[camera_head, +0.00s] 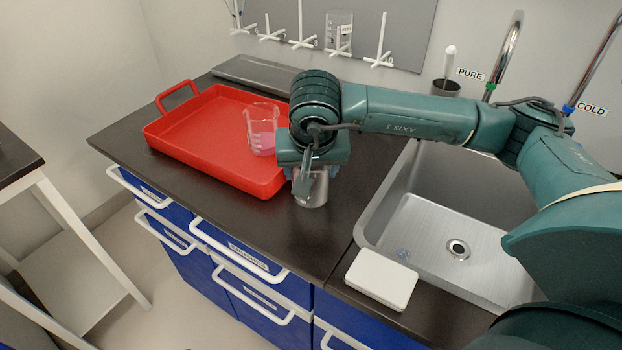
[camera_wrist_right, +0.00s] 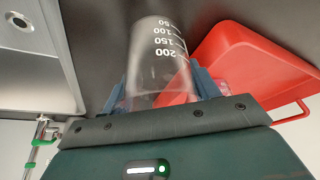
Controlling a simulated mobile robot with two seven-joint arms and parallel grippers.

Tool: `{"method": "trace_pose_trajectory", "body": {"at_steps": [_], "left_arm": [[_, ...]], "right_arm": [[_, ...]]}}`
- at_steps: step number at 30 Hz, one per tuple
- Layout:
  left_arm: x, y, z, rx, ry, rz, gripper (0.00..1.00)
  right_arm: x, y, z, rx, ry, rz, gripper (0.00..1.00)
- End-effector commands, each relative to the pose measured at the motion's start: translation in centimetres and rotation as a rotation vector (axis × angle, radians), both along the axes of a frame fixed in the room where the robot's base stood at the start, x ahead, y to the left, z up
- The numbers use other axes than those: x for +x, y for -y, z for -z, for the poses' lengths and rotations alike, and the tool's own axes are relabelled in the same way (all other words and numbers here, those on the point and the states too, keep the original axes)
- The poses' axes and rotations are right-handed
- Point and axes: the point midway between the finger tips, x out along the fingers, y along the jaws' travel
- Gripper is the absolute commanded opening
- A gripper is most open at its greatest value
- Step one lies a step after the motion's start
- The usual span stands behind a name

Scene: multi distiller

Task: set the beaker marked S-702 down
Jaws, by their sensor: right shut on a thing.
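A clear, empty-looking beaker (camera_head: 316,192) is held between the fingers of my right gripper (camera_head: 309,180), over the dark counter just right of the red tray. In the right wrist view the beaker (camera_wrist_right: 158,60) shows white graduations from 50 to 200, between the two blue-grey fingers of the gripper (camera_wrist_right: 160,90). No S-702 mark is readable on it. Its upper part is hidden by the gripper in the head view. I cannot tell whether its base touches the counter (camera_head: 335,235). My left gripper is not in view.
The red tray (camera_head: 185,142) holds a beaker with pink liquid (camera_head: 262,135). A sink (camera_head: 420,220) lies to the right, with a white flat box (camera_head: 381,279) at its front. Another beaker (camera_head: 339,32) hangs on the wall rack. Counter in front of the held beaker is clear.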

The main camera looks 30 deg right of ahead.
Motion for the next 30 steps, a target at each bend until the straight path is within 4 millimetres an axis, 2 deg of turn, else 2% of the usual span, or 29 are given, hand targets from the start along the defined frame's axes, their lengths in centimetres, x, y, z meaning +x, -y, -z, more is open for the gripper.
{"method": "trace_pose_trajectory", "body": {"at_steps": [3,11,14,24,30], "left_arm": [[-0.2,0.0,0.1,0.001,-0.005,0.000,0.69],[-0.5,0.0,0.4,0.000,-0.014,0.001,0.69],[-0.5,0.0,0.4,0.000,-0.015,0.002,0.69],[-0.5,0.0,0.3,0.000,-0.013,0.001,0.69],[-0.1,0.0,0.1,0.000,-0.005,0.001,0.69]], "right_arm": [[0.0,0.0,0.0,0.000,0.001,0.000,0.36],[0.0,0.0,-0.4,0.000,0.002,0.001,0.36],[0.1,0.0,-1.5,0.002,0.005,-0.001,0.36],[0.1,0.0,-8.1,0.000,0.007,0.000,0.36],[0.0,0.0,-9.9,0.001,0.002,-0.002,0.36]]}}
